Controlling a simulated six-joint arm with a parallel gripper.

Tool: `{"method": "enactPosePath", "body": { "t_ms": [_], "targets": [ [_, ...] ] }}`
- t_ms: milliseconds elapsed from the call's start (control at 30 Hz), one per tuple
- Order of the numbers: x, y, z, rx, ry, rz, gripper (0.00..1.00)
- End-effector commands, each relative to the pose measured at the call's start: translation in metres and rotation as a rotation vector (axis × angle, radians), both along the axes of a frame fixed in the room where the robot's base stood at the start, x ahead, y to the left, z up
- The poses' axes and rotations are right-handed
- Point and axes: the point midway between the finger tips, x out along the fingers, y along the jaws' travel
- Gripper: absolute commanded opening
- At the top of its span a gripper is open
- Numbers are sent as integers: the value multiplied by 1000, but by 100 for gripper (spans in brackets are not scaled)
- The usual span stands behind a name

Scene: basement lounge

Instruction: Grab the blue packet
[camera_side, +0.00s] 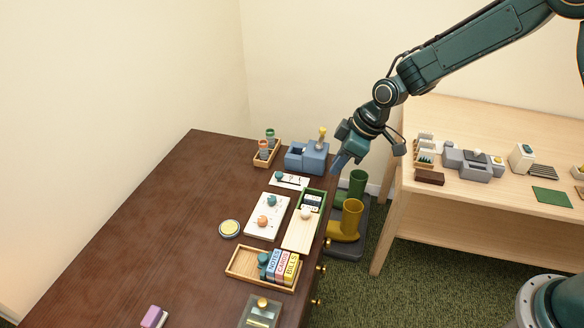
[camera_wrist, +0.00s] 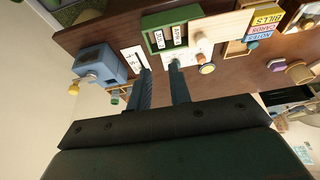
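The blue packet (camera_side: 274,263), marked NOTES, stands in a wooden tray (camera_side: 243,268) at the front of the dark table. It is the leftmost of a row of packets, beside a red CARDS packet (camera_side: 282,266) and a yellow BILLS packet (camera_side: 292,269). In the wrist view the blue packet (camera_wrist: 254,37) is at the upper right. My gripper (camera_side: 341,163) is above the table's right edge near the blue box, well away from the packet. In the wrist view its two fingers (camera_wrist: 160,76) are apart with nothing between them.
A teal figure (camera_side: 263,261) stands directly left of the blue packet in the tray. A green box (camera_side: 313,196), a white board (camera_side: 258,228) and a blue box (camera_side: 307,158) lie farther back. Boots (camera_side: 346,220) stand beside the table.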

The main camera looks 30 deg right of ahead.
Motion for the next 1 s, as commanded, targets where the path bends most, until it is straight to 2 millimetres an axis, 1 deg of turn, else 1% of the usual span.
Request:
{"method": "enactPosePath", "body": {
  "t_ms": [233,367,467,800,1000],
  "targets": [
    [1,1,-3,0,0,2,20],
    [3,3,-9,0,2,2,20],
    [5,5,-18,0,2,2,20],
    [17,17,-59,0,2,2,20],
    [22,22,-76,0,0,1,20]
  ]
}}
